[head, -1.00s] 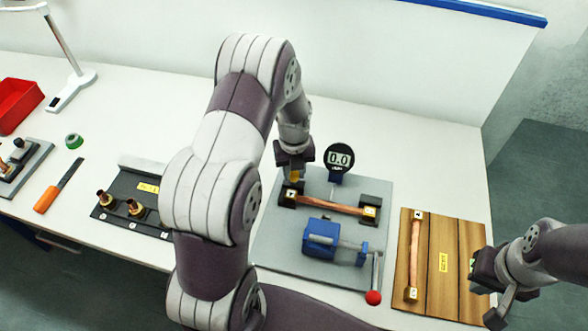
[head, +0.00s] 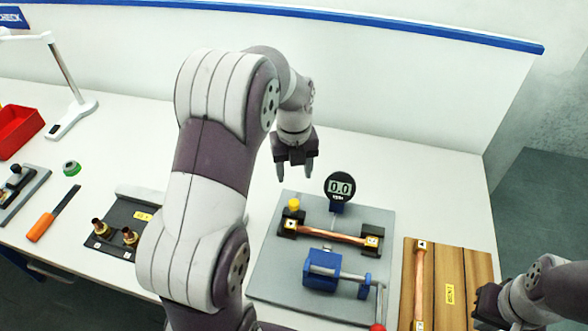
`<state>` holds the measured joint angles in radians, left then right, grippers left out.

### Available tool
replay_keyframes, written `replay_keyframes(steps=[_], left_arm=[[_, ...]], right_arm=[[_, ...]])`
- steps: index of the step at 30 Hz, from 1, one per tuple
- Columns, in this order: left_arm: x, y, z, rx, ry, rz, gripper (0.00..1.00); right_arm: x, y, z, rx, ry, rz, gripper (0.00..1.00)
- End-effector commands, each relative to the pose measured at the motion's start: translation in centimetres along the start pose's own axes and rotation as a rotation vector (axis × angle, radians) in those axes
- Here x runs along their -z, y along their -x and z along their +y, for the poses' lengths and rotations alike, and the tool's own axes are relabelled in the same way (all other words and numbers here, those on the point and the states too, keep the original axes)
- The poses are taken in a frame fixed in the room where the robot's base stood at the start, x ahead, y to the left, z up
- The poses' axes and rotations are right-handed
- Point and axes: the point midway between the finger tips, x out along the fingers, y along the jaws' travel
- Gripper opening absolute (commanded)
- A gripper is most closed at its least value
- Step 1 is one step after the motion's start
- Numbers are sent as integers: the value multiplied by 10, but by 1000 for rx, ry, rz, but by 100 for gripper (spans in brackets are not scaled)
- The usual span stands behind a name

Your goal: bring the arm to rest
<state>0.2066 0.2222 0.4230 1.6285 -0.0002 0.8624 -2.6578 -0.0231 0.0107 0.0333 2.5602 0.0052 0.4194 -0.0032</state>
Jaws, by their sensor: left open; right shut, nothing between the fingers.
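My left gripper (head: 295,168) is open and empty, pointing down above the back left of the grey fixture plate (head: 270,265). My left arm (head: 205,180) rises through the middle of the view and hides part of the table. My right gripper (head: 478,312) is at the lower right edge, by the wooden board (head: 470,270); its fingertips are hard to make out. A copper tube (head: 335,233) lies across two black holders on the plate, with a yellow knob (head: 294,204) behind its left end.
A dial gauge (head: 340,187) stands behind the tube and a blue clamp (head: 322,268) in front. Another copper tube (head: 419,280) lies on the wooden board. Copper fittings (head: 101,228), an orange-handled tool (head: 42,226) and a red bin (head: 17,128) are left. The table's back right is clear.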

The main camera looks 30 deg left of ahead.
Motion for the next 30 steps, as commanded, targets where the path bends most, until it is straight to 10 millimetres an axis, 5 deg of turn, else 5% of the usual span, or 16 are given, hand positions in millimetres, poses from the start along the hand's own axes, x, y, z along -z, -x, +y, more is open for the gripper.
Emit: replay_keyframes(steps=[6, 20, 23, 26, 30], left_arm=[[0, 16, 0, 0, 0, 0, 55], [0, 16, 0, 0, 21, 0, 55], [-3, 16, -2, 10, 209, -15, 55], [0, 6, 0, 26, 628, -25, 55], [30, -8, 8, 56, 1365, -21, 55]], right_arm=[[0, -3, 0, 0, 0, 0, 0], [0, -2, 0, 0, 0, 0, 0], [0, -2, 0, 0, 0, 0, 0], [0, -3, 0, 0, 0, 0, 0], [0, -3, 0, 0, 0, 0, 0]])
